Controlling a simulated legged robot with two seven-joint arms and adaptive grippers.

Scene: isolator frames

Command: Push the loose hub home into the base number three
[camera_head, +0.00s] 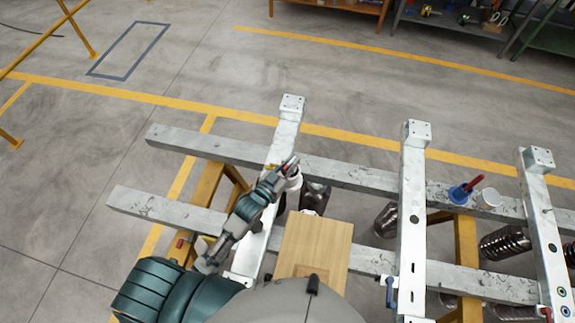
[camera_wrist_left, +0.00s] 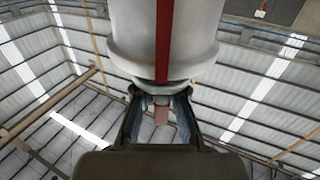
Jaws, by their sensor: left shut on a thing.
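My left gripper (camera_head: 283,172) is at the left white post, above the far grey beam. It is shut on a white, round part with a red stripe, probably the loose hub (camera_head: 294,182). In the left wrist view the hub (camera_wrist_left: 165,40) fills the top middle, and its narrow lower end sits between the two fingers (camera_wrist_left: 160,108). The gripper hides part of the left post (camera_head: 285,135). I cannot tell which base is number three, nor whether the hub touches the post. My right gripper is not in view.
Two more white posts (camera_head: 413,190) (camera_head: 548,230) cross the grey beams (camera_head: 350,175) to the right. A wooden board (camera_head: 315,245) lies nearby. Dark ribbed insulators (camera_head: 387,220) sit between posts.

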